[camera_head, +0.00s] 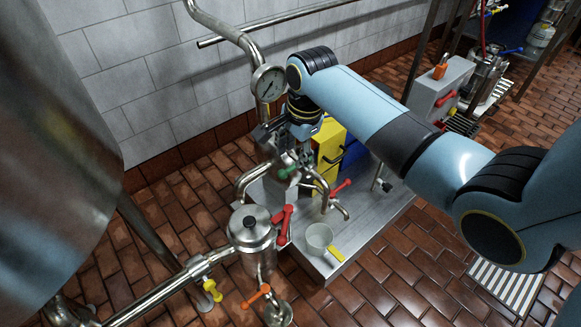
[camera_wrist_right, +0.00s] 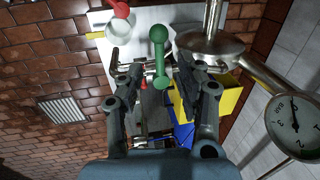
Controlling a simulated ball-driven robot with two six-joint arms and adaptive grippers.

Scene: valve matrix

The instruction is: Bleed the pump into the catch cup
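The catch cup (camera_head: 319,238), pale with a yellow handle, stands on the grey platform below the pump's pipes. It also shows in the wrist view (camera_wrist_right: 117,53). A green valve handle (camera_head: 288,172) sits on the pipework behind the cup. In the wrist view the green handle (camera_wrist_right: 158,50) reaches between the fingertips of my right gripper (camera_wrist_right: 159,72), with gaps on both sides. My right gripper (camera_head: 276,142) is open, just above the green handle in the head view. My left gripper is out of view.
A pressure gauge (camera_head: 268,83) stands close to my right gripper. A steel filter vessel (camera_head: 250,232) with a red handle (camera_head: 284,225) is left of the cup. Yellow and blue boxes (camera_head: 329,142) sit behind the pipes. The platform's right side is mostly clear.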

